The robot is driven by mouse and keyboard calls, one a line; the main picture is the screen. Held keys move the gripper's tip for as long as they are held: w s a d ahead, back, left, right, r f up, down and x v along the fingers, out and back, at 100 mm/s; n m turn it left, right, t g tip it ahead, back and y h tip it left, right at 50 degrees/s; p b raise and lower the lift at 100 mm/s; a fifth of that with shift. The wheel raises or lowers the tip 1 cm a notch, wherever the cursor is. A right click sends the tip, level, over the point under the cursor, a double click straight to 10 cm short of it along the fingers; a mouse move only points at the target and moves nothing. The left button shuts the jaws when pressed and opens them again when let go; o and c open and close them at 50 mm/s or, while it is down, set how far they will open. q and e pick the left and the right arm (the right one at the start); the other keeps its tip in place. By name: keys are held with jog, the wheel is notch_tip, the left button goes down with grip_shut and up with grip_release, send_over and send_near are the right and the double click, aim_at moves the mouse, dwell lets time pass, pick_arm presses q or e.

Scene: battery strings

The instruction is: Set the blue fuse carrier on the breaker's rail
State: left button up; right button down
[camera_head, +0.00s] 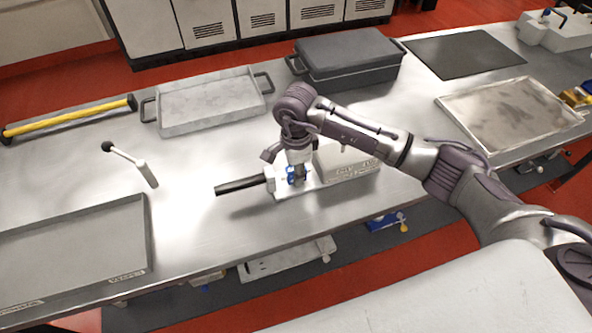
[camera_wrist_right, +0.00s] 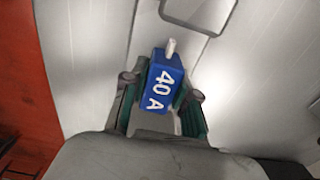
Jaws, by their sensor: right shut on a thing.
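The blue fuse carrier (camera_wrist_right: 163,82) is marked "40 A" and has a pale peg at its top end. It sits between the green-padded fingers of my right gripper (camera_wrist_right: 160,108), which is shut on it. In the head view my right gripper (camera_head: 297,174) points down, with some blue showing at its fingertips. It is just beside a pale block (camera_head: 350,163), in front of a white piece with a black bar (camera_head: 240,184) sticking out to the left. I cannot tell for sure which part is the breaker's rail, as the gripper hides some of it. My left gripper is not in view.
A grey tray (camera_head: 185,128) and a dark lidded case (camera_head: 350,75) stand at the back. Another tray (camera_head: 437,100) is at right.

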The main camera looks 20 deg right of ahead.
jog(key=shift+f, duration=0.25)
jog(key=c, duration=0.8)
grip_release()
